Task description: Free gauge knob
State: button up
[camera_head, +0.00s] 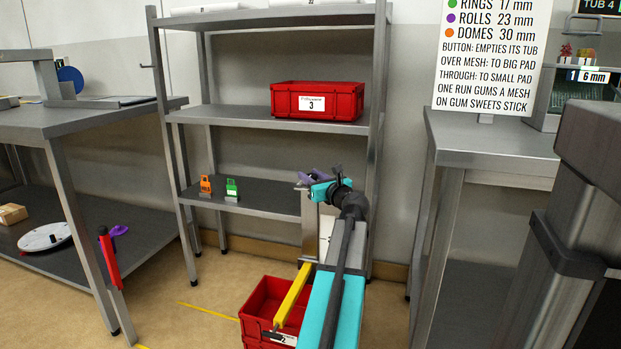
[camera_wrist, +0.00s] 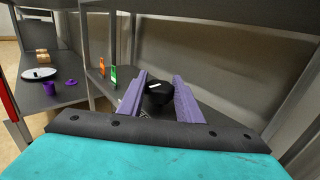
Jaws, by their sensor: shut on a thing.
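My gripper (camera_wrist: 160,92) has purple fingers on a teal body. It is shut on a black round knob (camera_wrist: 157,94) with a white mark on top, which sits between the two fingers in the wrist view. In the head view my gripper (camera_head: 314,178) is at the lower shelf of the rack, right of the small orange and green pieces. The knob is not clearly visible there. What lies under the knob is mostly hidden by the fingers, so I cannot tell whether it is still attached.
An orange piece (camera_head: 206,185) and a green piece (camera_head: 231,188) stand on the rack shelf (camera_head: 262,196). A red bin (camera_head: 317,101) is on the shelf above; another red bin (camera_head: 262,300) is below. A white disc (camera_head: 44,237) lies on the left bench's lower shelf.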

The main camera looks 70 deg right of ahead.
jog(key=shift+s+f, duration=0.1)
jog(key=o, duration=1)
jog(key=shift+o, duration=0.2)
jog(key=shift+r+p+v, duration=0.2)
jog(key=shift+p+v, duration=0.35)
jog(key=shift+v, duration=0.55)
jog(key=p+v, duration=0.4)
jog(key=v, duration=0.7)
jog(key=shift+s+a, duration=0.2)
jog(key=shift+f, duration=0.1)
